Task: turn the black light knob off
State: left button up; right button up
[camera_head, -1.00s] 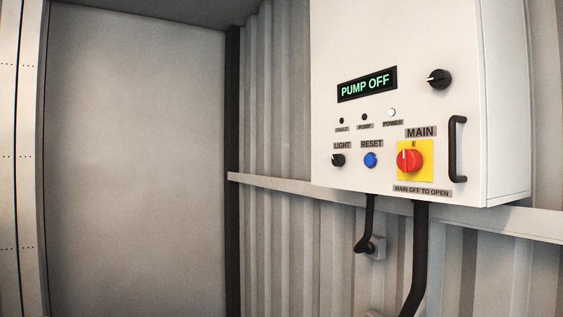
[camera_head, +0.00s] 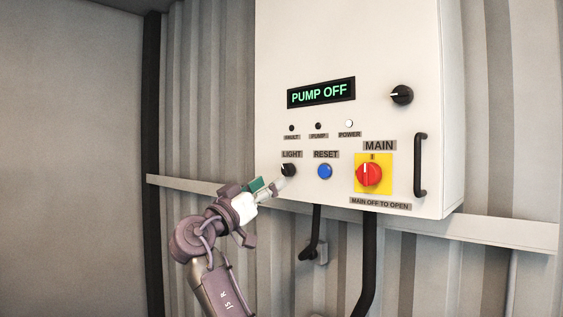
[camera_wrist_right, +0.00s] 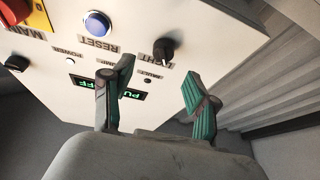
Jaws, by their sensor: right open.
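The black light knob (camera_head: 289,170) sits at the lower left of the white control box, under the LIGHT label. In the right wrist view, which is upside down, the knob (camera_wrist_right: 164,48) shows beyond the two fingers, between their directions and apart from them. My right gripper (camera_head: 272,184) is just below and left of the knob in the head view. Its fingers are spread and empty in the right wrist view (camera_wrist_right: 158,88). From the head view I cannot tell whether a fingertip touches the knob. My left gripper is not in view.
The blue RESET button (camera_head: 325,171) and red MAIN switch (camera_head: 369,174) are right of the light knob. Another black knob (camera_head: 402,95) and a black handle (camera_head: 420,165) are farther right. The display (camera_head: 321,92) reads PUMP OFF. Black cables hang below the box.

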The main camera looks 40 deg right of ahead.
aim_at(286, 170)
jog(key=p+x, duration=0.2)
jog(key=x, duration=0.4)
jog(key=shift+w+a+p, duration=0.1)
jog(key=shift+w+p, duration=0.05)
jog(key=shift+p, duration=0.2)
jog(key=shift+d+r, duration=0.1)
jog(key=shift+d, duration=0.4)
jog(key=shift+w+a, duration=0.1)
jog(key=shift+c, duration=1)
grip_shut()
